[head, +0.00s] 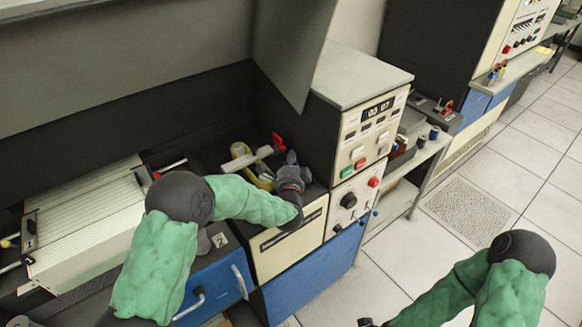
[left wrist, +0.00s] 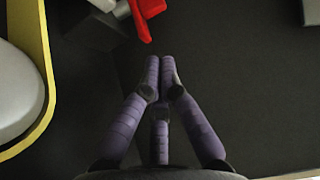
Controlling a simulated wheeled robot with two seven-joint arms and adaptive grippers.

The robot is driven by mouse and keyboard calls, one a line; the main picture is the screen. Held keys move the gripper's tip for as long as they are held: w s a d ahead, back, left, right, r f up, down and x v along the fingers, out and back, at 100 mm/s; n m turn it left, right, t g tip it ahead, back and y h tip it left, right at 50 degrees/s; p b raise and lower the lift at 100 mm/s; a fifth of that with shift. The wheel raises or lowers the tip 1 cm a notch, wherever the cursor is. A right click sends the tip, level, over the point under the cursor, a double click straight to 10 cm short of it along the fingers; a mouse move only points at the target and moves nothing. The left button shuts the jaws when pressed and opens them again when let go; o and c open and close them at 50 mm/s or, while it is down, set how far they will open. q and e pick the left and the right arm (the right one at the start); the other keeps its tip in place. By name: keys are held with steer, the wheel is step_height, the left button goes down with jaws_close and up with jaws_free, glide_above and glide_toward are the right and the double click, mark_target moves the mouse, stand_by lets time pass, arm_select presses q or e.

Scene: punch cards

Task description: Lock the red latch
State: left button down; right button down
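The red latch (head: 279,142) stands on the dark machine top, at the end of a pale bar, just beyond my left gripper (head: 291,160). In the left wrist view the red latch (left wrist: 149,12) shows at the top edge, partly cut off, with the pale bar's end beside it. My left gripper's purple fingers (left wrist: 165,66) have their tips close together, with nothing seen between them. They point toward the latch, with a small gap in that picture. Of my right arm, a dark tip (head: 367,322) shows at the bottom edge; its fingers cannot be made out.
A yellow-rimmed part (head: 240,160) lies left of my left gripper; its rim also shows in the left wrist view (left wrist: 48,75). A control box (head: 352,120) with buttons stands close on the right. A dark raised cover (head: 291,45) hangs above. A card feeder (head: 85,215) lies left.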

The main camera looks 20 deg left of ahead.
mark_target(279, 144)
arm_select(q)
steer(key=shift+x, duration=1.85)
steer(key=shift+s+a, duration=0.1)
steer(key=shift+s+a, duration=0.45)
steer(key=shift+s, duration=0.25)
